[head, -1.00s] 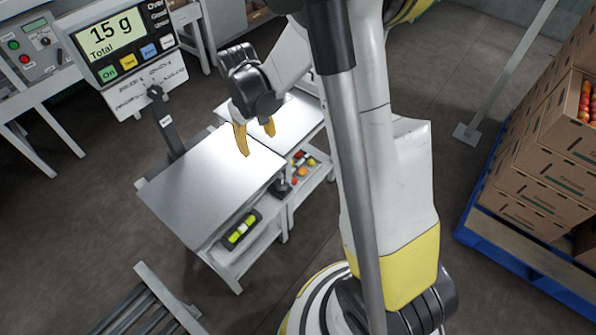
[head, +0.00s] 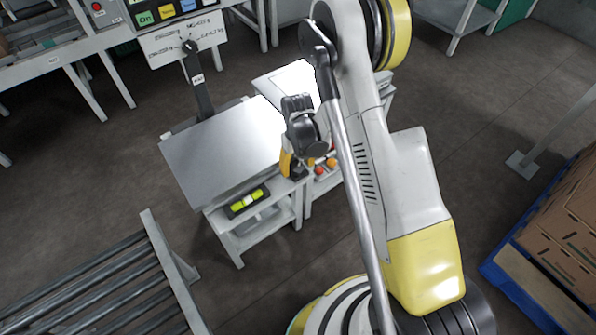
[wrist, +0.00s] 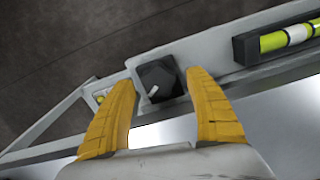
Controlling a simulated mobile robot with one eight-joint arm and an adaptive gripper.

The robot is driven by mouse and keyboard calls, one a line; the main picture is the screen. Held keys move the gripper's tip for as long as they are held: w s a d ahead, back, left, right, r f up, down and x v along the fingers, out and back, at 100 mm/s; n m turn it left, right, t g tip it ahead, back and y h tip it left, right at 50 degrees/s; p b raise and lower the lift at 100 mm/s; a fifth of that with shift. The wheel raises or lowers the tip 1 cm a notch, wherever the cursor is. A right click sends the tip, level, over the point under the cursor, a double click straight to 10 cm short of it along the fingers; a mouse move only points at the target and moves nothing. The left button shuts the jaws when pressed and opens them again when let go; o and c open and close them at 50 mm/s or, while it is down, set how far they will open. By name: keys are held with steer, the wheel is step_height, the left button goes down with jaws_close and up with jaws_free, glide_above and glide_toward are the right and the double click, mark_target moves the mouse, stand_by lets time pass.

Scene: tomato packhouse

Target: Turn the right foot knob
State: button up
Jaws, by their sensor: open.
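The dark knob (wrist: 158,82), with a pale pointer line, sits on the light grey frame of the scale. In the wrist view it lies between the two yellow fingertips of my gripper (wrist: 160,76), which are open, one on each side, with gaps to it. I cannot tell how far the fingertips are above it. In the head view my gripper (head: 288,164) is at the right front corner of the bare scale plate (head: 222,150). The knob is mostly hidden there by my gripper.
A spirit level (head: 248,202) with yellow-green vials lies beside the plate; it also shows in the wrist view (wrist: 285,42). A shelf with several tomatoes (head: 325,166) is right of my gripper. A roller conveyor (head: 110,295) stands lower left. Boxes on a blue pallet (head: 535,290) stand right.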

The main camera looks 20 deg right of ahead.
steer(key=shift+f, duration=0.5)
steer(key=shift+c, duration=0.2)
steer(key=c, duration=1.1)
steer(key=shift+c, duration=0.2)
steer(key=shift+n, duration=0.7)
steer(key=o, duration=1.2)
